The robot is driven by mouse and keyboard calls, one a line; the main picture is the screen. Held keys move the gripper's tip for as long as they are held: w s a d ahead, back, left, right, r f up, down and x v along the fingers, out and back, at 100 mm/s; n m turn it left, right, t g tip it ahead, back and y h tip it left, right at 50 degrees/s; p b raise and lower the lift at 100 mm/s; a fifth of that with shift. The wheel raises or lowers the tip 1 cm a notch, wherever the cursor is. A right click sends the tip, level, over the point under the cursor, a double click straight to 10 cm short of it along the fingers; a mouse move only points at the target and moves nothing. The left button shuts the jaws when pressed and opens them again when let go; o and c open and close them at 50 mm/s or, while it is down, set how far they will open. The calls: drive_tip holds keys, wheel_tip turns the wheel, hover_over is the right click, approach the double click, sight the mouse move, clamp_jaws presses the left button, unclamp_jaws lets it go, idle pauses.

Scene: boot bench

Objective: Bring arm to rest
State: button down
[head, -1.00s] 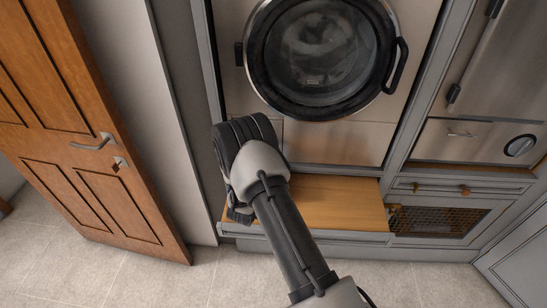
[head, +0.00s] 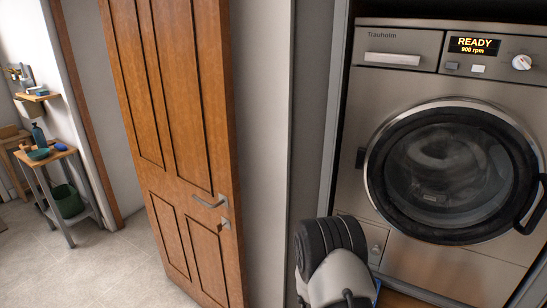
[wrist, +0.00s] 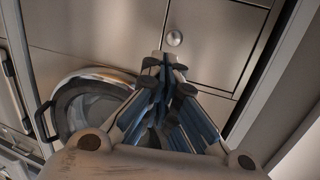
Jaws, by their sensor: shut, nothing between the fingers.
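My arm (head: 340,275) shows at the bottom of the head view as a bent black and grey joint, in front of the washing machine's lower left corner. My gripper (wrist: 165,68) shows in the wrist view with its dark, blue-edged fingers together and nothing between them. It points towards the machine's lower front panel and a small round knob (wrist: 174,38). I cannot tell the exact gap to the panel. In the head view my gripper is hidden behind the arm, apart from a possible sliver of blue.
The washing machine (head: 450,270) has its round door (head: 455,170) shut, and its display reads READY. A wooden bench edge (head: 400,299) shows below it. A wooden door (head: 190,130) stands to the left. A small side table (head: 50,154) with bottles stands far left, beyond open floor.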

drive_tip(key=w+a+r+n+y, duration=0.1)
drive_tip(key=w+a+r+y, duration=0.5)
drive_tip(key=r, duration=0.4)
drive_tip(key=s+a+r+n+g+y, duration=0.1)
drive_tip(key=s+a+r+n+y, duration=0.3)
drive_tip(key=s+a+r+y, duration=0.4)
drive_tip(key=s+r+n+g, duration=0.2)
drive_tip(key=s+r, duration=0.1)
drive_tip(key=s, duration=1.1)
drive_tip(key=s+a+r+n+g+h, duration=0.1)
drive_tip(key=s+r+n+g, duration=0.2)
drive_tip(key=s, duration=1.2)
drive_tip(key=shift+a+r+g, duration=0.2)
drive_tip(key=shift+r+g, duration=0.05)
drive_tip(key=shift+g, duration=0.05)
